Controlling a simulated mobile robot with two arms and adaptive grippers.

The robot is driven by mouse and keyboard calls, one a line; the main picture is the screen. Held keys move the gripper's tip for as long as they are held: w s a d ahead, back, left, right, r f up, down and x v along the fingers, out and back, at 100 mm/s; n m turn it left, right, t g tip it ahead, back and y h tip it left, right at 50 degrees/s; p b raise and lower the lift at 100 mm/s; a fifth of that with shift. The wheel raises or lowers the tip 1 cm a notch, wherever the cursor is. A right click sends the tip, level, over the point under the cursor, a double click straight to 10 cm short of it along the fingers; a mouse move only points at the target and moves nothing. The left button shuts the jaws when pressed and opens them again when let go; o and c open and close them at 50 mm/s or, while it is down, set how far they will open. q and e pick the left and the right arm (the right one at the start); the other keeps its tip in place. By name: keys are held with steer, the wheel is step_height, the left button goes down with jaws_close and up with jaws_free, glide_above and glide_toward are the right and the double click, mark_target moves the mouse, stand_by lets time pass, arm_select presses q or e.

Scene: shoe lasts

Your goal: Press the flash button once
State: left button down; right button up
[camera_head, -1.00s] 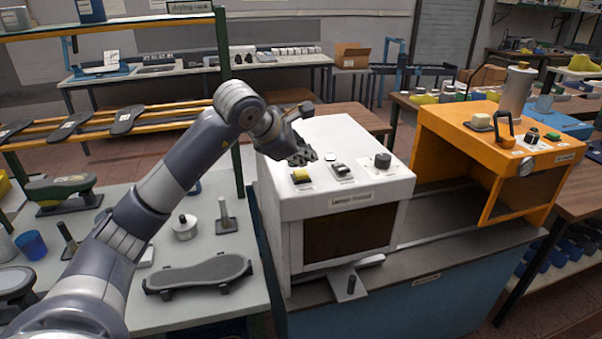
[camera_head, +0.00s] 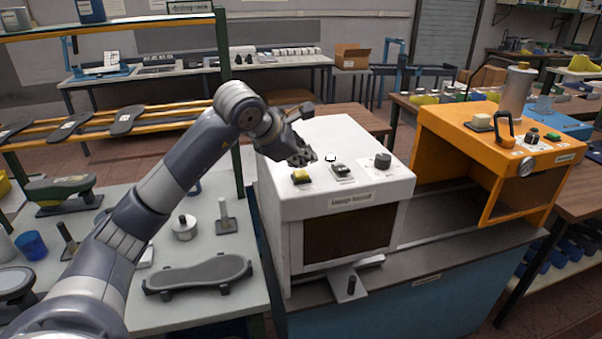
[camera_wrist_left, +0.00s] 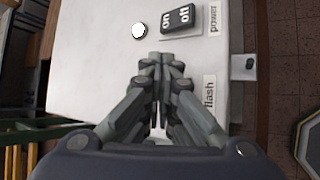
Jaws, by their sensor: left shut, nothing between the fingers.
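The white machine (camera_head: 345,200) stands on a blue-fronted bench. A yellow button (camera_head: 301,174) sits at the front left of its top. In the left wrist view, the "flash" label (camera_wrist_left: 209,96) shows beside my fingers, and the yellow button is hidden by the gripper. My left gripper (camera_head: 304,158) is shut and empty over the machine's top, just behind the yellow button in the head view. Its closed fingertips (camera_wrist_left: 161,58) also show in the left wrist view. I cannot tell whether they touch anything. My right gripper is not in view.
A black on/off rocker switch (camera_head: 341,170) and a dark round knob (camera_head: 382,160) share the machine's top, with a small white round light (camera_wrist_left: 139,31) nearby. An orange machine (camera_head: 500,150) stands to the right.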

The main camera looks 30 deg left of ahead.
mark_target(304, 174)
arm_select(q)
steer(key=shift+f, duration=0.35)
steer(key=shift+f+b, duration=0.6)
steer(key=shift+b, duration=0.15)
stand_by(0.4)
stand_by(0.3)
steer(key=shift+r+p, duration=0.75)
steer(key=shift+r, duration=0.25)
step_height(304, 174, up, 5)
steer(key=p, duration=0.4)
stand_by(0.6)
